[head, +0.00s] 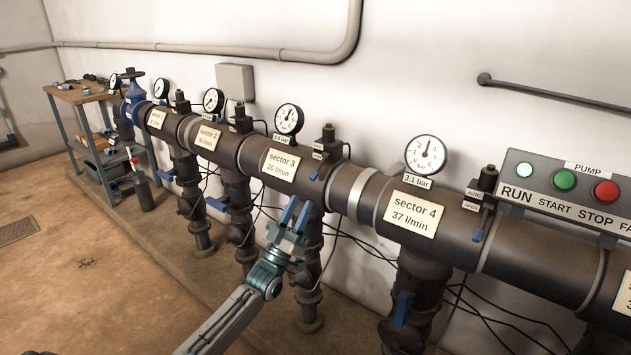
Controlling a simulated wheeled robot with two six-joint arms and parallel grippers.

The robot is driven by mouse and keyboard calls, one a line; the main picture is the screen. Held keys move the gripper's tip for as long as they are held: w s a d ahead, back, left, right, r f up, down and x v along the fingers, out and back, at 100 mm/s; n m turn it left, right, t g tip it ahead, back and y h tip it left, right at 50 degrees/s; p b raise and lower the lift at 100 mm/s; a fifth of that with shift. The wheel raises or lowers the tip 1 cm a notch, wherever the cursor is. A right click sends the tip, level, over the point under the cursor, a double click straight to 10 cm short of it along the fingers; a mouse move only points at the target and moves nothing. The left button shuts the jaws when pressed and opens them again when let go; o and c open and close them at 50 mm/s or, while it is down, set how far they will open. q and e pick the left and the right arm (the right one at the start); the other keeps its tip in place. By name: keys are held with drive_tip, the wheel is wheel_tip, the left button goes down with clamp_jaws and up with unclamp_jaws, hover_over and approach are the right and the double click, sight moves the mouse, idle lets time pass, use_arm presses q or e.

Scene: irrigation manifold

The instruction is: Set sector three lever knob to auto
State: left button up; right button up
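The sector 3 label (281,166) is a cream plate on the dark main pipe and reads 26 l/min. To its right a black valve head (328,136) stands on the pipe, with two small plates (318,151) too small to read. Below these plates is a small blue lever knob (314,174), pointing down and slightly left. My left gripper (297,207) has two blue fingers spread apart with nothing between them. In the picture it is below the sector 3 label and lower left of the knob, apart from it. My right gripper is not in view.
A gauge (289,119) stands above the sector 3 label. The sector 4 label (414,214) and its blue lever (477,235) are to the right. A pump panel (565,190) is at far right. Pipes drop below, with black cables behind. A workbench (80,95) is at left.

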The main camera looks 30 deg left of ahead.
sight(312, 180)
use_arm(q)
drive_tip(key=x, duration=1)
drive_tip(key=shift+w+a+f, duration=0.1)
drive_tip(key=shift+f, duration=0.05)
clamp_jaws()
